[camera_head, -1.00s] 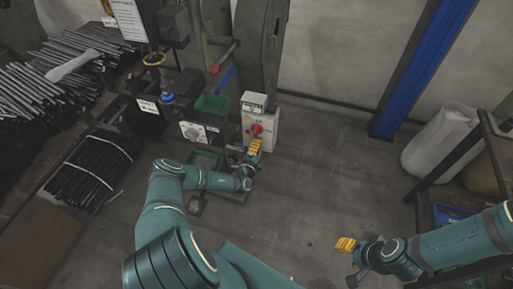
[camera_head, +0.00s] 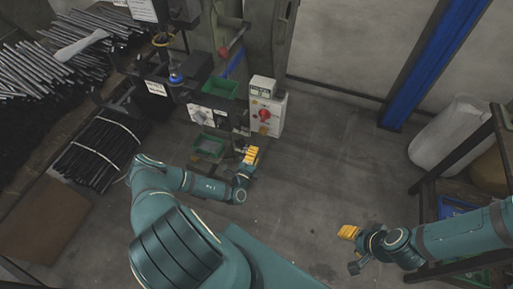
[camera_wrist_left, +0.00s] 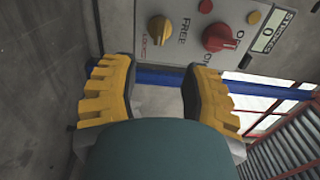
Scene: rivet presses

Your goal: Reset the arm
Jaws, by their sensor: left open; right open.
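My left gripper (camera_head: 251,155) is in front of and below the grey control box (camera_head: 267,107) of the press. In the left wrist view its yellow fingers (camera_wrist_left: 160,92) are apart with nothing between them. Beyond them that view shows the panel with a red knob (camera_wrist_left: 219,37), a yellow knob (camera_wrist_left: 160,29) and a small display. The fingers do not appear to touch the panel. My right gripper (camera_head: 352,240) is at the lower right, over bare floor, open and empty.
The rivet press carries a green bin (camera_head: 220,88); another green tray (camera_head: 209,147) sits lower. Bundles of dark rods (camera_head: 98,150) lie at left. A blue post (camera_head: 425,60), a white sack (camera_head: 447,133) and a shelf frame (camera_head: 470,150) stand at right. The middle floor is clear.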

